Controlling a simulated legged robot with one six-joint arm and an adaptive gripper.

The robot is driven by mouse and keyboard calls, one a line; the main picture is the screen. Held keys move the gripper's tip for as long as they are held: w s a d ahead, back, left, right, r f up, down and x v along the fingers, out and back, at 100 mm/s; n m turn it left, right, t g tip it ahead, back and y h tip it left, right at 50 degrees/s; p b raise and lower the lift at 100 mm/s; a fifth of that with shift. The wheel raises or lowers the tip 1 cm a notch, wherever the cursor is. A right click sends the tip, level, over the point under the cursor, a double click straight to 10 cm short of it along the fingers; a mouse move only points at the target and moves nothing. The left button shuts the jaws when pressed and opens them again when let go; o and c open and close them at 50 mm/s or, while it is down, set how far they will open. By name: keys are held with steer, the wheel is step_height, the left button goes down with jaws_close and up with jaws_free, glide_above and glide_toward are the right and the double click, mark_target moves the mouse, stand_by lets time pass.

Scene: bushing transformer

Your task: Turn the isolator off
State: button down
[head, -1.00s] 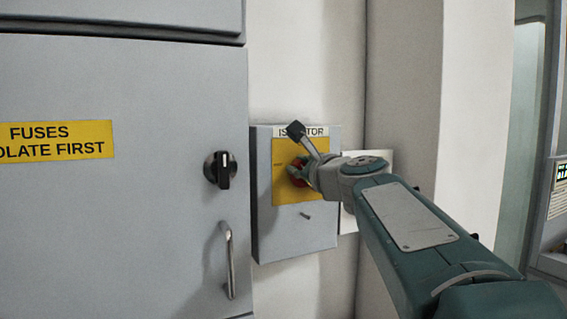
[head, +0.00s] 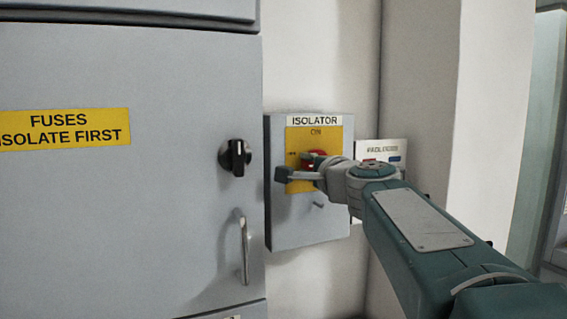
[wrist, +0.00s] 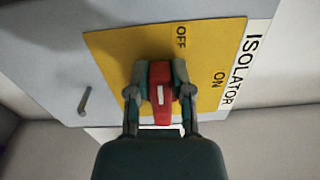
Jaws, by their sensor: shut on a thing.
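The isolator is a grey box (head: 290,225) on the wall with a yellow plate (head: 296,140) marked ON at the top and OFF at the left. Its red knob (wrist: 160,78) shows in the wrist view between my fingers. The knob's bar lies roughly along the line toward the OFF mark (wrist: 181,37); whether it is exactly at OFF I cannot tell. My gripper (wrist: 162,92) is shut on the knob, one finger on each side. In the head view, my gripper (head: 316,164) hides part of the knob and plate.
A grey cabinet (head: 120,220) with a black rotary switch (head: 236,157) and a metal handle (head: 244,246) stands left of the isolator. A small peg (head: 318,205) sticks out below the plate. A white label plate (head: 397,149) is on the right.

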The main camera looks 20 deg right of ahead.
steer(key=shift+w+f+n, duration=0.15)
steer(key=shift+n, duration=0.25)
steer(key=c, duration=0.6)
jaws_free()
steer(key=shift+c, duration=0.2)
steer(key=shift+o, duration=0.6)
steer(key=shift+w+d+f, duration=0.1)
steer(key=shift+w+f, duration=0.05)
steer(key=shift+w, duration=0.2)
steer(key=shift+s, duration=0.15)
steer(key=shift+s+d, duration=0.1)
steer(key=shift+s, duration=0.15)
steer(key=s, duration=1.1)
steer(key=shift+s, duration=0.2)
steer(key=shift+d, duration=0.1)
